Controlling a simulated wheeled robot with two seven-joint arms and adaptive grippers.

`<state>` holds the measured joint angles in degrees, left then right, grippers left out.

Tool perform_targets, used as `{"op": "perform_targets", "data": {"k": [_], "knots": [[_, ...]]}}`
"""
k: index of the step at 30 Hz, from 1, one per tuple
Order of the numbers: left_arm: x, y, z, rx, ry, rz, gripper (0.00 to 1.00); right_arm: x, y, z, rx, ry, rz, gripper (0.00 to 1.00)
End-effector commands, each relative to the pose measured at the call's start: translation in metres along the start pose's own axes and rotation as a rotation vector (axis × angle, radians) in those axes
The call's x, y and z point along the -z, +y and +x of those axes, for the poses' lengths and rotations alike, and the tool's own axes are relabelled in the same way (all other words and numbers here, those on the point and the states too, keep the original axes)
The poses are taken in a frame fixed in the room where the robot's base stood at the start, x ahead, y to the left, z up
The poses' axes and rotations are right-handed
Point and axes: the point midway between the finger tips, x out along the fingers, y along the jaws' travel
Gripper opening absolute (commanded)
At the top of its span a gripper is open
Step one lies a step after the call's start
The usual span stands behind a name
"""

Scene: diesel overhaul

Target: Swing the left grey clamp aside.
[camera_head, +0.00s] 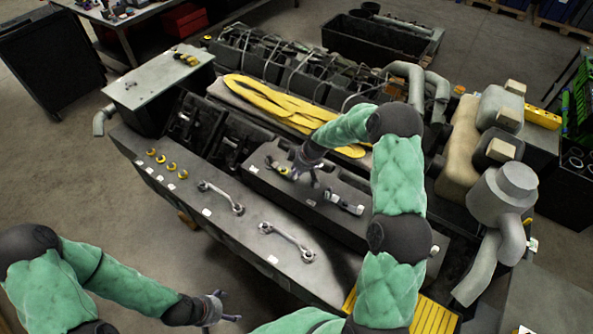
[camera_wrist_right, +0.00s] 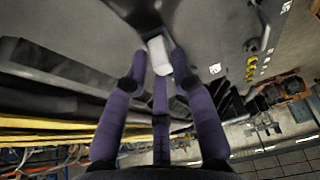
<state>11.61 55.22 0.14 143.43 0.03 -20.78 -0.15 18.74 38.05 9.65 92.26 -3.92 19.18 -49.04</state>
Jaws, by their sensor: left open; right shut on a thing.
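My right gripper (camera_head: 307,180) reaches down to the dark block on the near side of the engine. It is at the left grey clamp (camera_head: 280,168), which it partly hides. In the right wrist view, its purple fingers (camera_wrist_right: 158,75) are shut around the clamp's pale grey end (camera_wrist_right: 159,57). How far the clamp is turned is hard to tell. A second grey clamp (camera_head: 346,203) lies on the same block, to the right. My left gripper (camera_head: 222,308) is open and empty, low in front of the bench.
Two metal rods (camera_head: 221,198) (camera_head: 288,241) and several yellow rings (camera_head: 168,163) lie on the grey near ledge (camera_head: 240,232). Yellow straps (camera_head: 270,100) lie across the engine behind my right gripper. Grey pipes (camera_head: 500,215) stand at the right. Open floor is at the left.

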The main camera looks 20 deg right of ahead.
Motion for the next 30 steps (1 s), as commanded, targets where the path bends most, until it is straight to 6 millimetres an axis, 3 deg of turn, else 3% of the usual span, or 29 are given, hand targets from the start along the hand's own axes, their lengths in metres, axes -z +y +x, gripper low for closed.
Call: {"op": "perform_targets", "data": {"k": [14, 30], "knots": [[0.001, -0.008, 0.022, 0.0, 0.0, 0.0, 0.83, -0.001, -0.009, 0.003, -0.057, 0.001, 0.134, 0.0], [0.004, -0.036, 0.1, 0.0, 0.0, 0.0, 0.83, 0.003, -0.026, 0.009, -0.168, 0.004, 0.401, 0.0]]}}
